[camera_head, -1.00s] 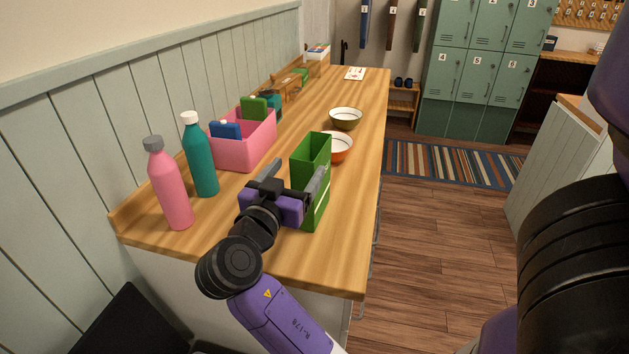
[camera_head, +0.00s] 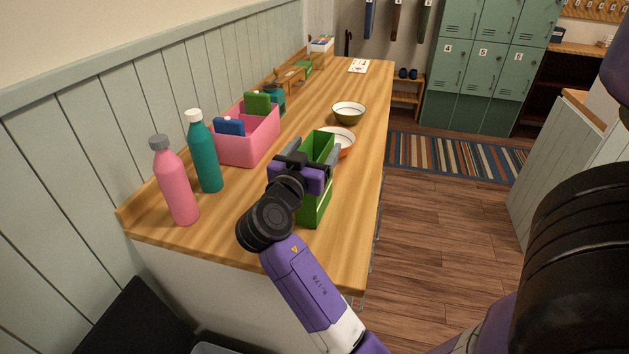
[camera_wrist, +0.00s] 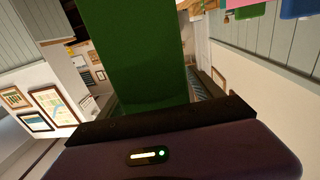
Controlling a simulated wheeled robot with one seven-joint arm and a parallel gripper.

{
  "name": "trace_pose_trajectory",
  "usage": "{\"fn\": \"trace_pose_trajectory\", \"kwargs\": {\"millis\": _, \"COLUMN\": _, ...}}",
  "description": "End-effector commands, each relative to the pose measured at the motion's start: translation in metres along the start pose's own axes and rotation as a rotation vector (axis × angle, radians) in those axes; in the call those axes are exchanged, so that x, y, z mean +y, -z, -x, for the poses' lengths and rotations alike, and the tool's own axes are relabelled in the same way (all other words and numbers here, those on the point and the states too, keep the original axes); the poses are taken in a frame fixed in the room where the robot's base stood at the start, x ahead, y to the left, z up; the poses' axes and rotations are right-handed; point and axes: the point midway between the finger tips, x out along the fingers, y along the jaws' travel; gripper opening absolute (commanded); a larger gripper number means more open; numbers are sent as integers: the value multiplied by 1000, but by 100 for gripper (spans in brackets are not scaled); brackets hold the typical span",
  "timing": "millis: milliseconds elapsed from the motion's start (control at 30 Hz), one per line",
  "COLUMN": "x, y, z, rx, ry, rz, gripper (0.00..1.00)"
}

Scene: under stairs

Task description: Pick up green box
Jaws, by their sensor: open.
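The green box (camera_head: 316,204) is a tall open-topped bin standing upright on the wooden counter (camera_head: 245,231), near its right edge. My gripper (camera_head: 310,160) is open at the box's upper part, with one finger at its left side and the other at its right side. I cannot tell whether either finger touches it. In the wrist view the box (camera_wrist: 146,55) fills the upper middle, straight ahead of the purple gripper body. My gripper hides part of the box's near face in the head view.
To the left are a pink bin (camera_head: 252,143) with items, a teal bottle (camera_head: 205,157) and a pink bottle (camera_head: 175,185).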

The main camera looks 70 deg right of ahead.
Motion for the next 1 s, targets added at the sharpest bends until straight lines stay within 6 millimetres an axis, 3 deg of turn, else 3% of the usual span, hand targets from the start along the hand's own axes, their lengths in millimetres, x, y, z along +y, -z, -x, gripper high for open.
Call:
{"fn": "trace_pose_trajectory", "kwargs": {"millis": 133, "x": 0, "y": 0, "z": 0, "rx": 0, "ry": 0, "rz": 0, "gripper": 74}}
{"fn": "trace_pose_trajectory", "kwargs": {"millis": 500, "x": 0, "y": 0, "z": 1, "rx": 0, "ry": 0, "rz": 0, "gripper": 1}}
{"fn": "trace_pose_trajectory", "kwargs": {"millis": 1000, "x": 0, "y": 3, "z": 1, "rx": 0, "ry": 0, "rz": -2, "gripper": 0}}
